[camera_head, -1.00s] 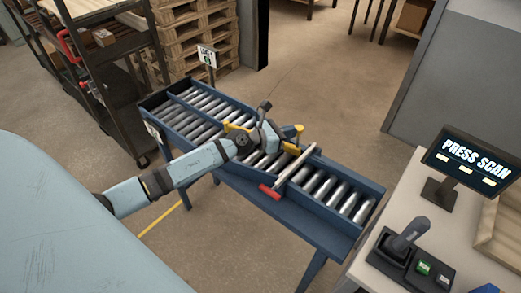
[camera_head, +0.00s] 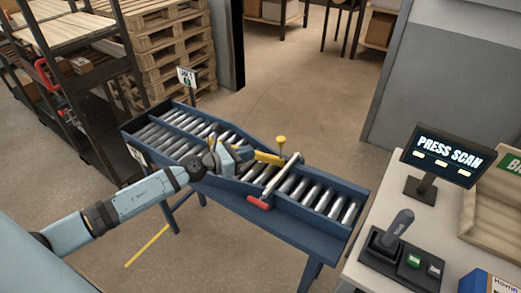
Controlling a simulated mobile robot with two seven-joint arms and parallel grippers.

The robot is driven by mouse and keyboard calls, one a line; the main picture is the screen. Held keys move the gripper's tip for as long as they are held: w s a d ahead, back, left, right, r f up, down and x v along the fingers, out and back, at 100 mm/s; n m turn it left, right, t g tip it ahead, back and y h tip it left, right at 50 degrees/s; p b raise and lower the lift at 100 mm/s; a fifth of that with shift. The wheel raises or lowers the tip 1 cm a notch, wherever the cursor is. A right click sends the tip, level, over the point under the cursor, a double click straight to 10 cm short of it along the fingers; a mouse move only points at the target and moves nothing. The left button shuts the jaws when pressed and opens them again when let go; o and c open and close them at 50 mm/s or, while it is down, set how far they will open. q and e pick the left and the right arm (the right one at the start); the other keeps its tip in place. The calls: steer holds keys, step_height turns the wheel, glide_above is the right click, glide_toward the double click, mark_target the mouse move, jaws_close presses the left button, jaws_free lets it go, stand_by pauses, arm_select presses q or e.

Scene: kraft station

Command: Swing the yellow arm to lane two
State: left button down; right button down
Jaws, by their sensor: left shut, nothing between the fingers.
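The yellow arm (camera_head: 269,158) lies across the middle of the blue roller conveyor (camera_head: 330,227). Its left part is hidden behind my gripper, so its full direction cannot be told. A yellow knob (camera_head: 281,141) stands at the conveyor's far edge beside it. My left gripper (camera_head: 236,152) is shut and empty, over the rollers at the left end of the visible yellow piece; whether it touches the arm is unclear. A lane sign (camera_head: 186,76) stands at the far left end; its text is too small to read surely. My right gripper is not in view.
A desk at right holds a "PRESS SCAN" screen (camera_head: 442,155), a joystick (camera_head: 398,228) and buttons. A dark shelf rack (camera_head: 125,75) and pallets (camera_head: 170,45) stand at back left.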

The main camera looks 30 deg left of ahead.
arm_select(q)
steer(key=v, duration=0.4)
steer(key=shift+s+d, duration=0.15)
steer(key=shift+d, duration=0.15)
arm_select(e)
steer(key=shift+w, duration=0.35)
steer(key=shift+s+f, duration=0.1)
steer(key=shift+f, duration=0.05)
